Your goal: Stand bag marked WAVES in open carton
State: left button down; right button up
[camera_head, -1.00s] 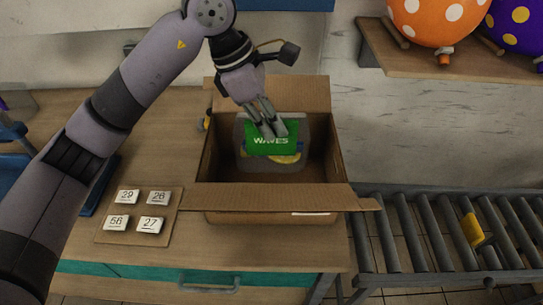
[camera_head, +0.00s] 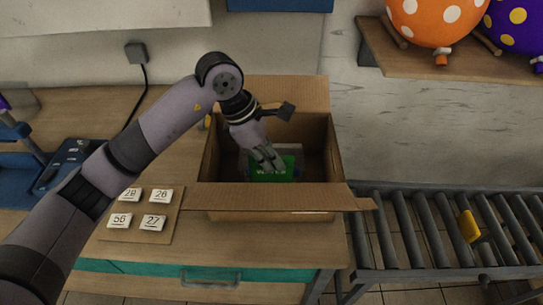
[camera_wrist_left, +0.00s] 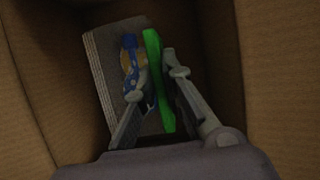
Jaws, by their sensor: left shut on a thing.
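The bag marked WAVES (camera_head: 278,175) has a green header and is down inside the open carton (camera_head: 275,197), whose front flap hides its lower part. In the left wrist view the green header (camera_wrist_left: 157,75) stands edge-on beside a blue dotted part with a tan patch. My left gripper (camera_head: 270,161) reaches into the carton from above and is shut on the bag. Its fingers also show on either side of the bag in the left wrist view (camera_wrist_left: 153,82). I cannot tell whether the bag touches the carton floor. My right gripper is not in view.
A board with number tiles (camera_head: 174,230) lies left of the carton on the workbench (camera_head: 230,251). A roller conveyor (camera_head: 425,228) runs at the right. A grey panel (camera_wrist_left: 106,60) stands beside the bag in the left wrist view.

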pick_arm(q)
jog(key=c, duration=1.7)
grip_release()
jog(key=shift+f, duration=0.1)
jog(key=shift+r, duration=0.25)
jog(key=shift+w+a+r, duration=0.1)
jog(key=shift+a+r, duration=0.1)
jog(key=shift+r, duration=0.1)
jog(key=b+v, duration=0.2)
jog(key=v, duration=0.7)
jog(key=shift+a+r, duration=0.1)
jog(key=shift+r, duration=0.25)
jog(key=shift+a+r+b, duration=0.25)
jog(key=shift+r+b, duration=0.05)
jog(key=shift+r, duration=0.35)
